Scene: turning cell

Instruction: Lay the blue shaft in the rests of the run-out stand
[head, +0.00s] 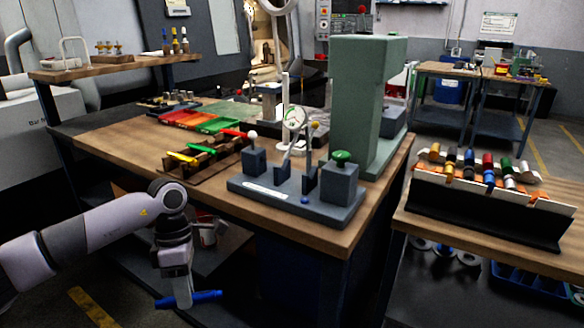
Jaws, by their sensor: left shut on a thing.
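The blue shaft (205,297) is in my left gripper (183,298), which is shut on it. The shaft lies roughly level across the fingers, in front of and below the table edge, to the lower left of the stand and apart from it. The run-out stand (262,196) is a dark grey base on the wooden table. It carries end blocks and two thin upright rests (309,178) between them; no shaft shows in the rests. My right gripper is out of view.
A green column (362,110) stands behind the stand. A wooden rack (206,160) with coloured pieces is left of it, with coloured trays (200,119) beyond. At right, a dark rack (485,209) holds several coloured shafts. Bare tabletop (120,137) shows at left.

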